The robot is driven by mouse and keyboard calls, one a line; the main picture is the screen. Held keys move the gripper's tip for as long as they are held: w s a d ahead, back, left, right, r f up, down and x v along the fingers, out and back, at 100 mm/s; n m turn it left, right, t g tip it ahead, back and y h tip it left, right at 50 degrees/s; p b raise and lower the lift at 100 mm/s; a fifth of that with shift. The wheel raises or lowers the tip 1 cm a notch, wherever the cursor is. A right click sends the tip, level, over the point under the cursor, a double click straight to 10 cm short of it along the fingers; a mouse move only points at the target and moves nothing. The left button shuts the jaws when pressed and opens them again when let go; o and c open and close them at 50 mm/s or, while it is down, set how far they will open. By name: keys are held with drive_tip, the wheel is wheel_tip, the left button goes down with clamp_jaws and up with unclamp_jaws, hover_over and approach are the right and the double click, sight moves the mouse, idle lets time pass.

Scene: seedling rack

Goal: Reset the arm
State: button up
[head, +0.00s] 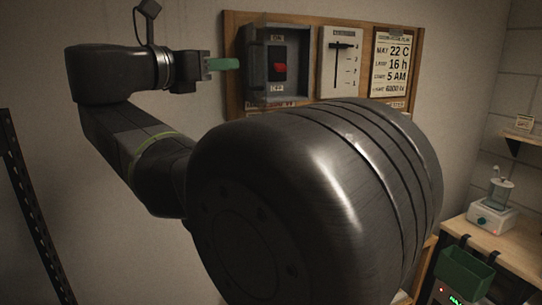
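My arm reaches across the left and middle of the head view, with a large dark joint close to the camera. My gripper (224,64) is at the upper left, its green fingers pointing right. The fingers overlap from this side, so I cannot tell whether they are open or shut. I see nothing held in them. The fingertips are just left of a grey switch box (252,84) with a red switch (280,68) inside. A gap shows between fingertips and switch in the picture; I cannot tell the distance in depth.
The box hangs on a wooden wall board (234,24) with a slider panel (340,62) and a printed sign (391,64). A dark perforated post (28,205) stands left. At right, a wooden bench (508,248) holds a small device (492,218); a green bin (463,273) hangs at its front.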

sight(260, 63)
drive_tip(key=p+x, duration=0.1)
drive_tip(key=x, duration=0.5)
drive_tip(key=shift+d+f, duration=0.1)
drive_tip(key=shift+d, duration=0.05)
idle(0.3)
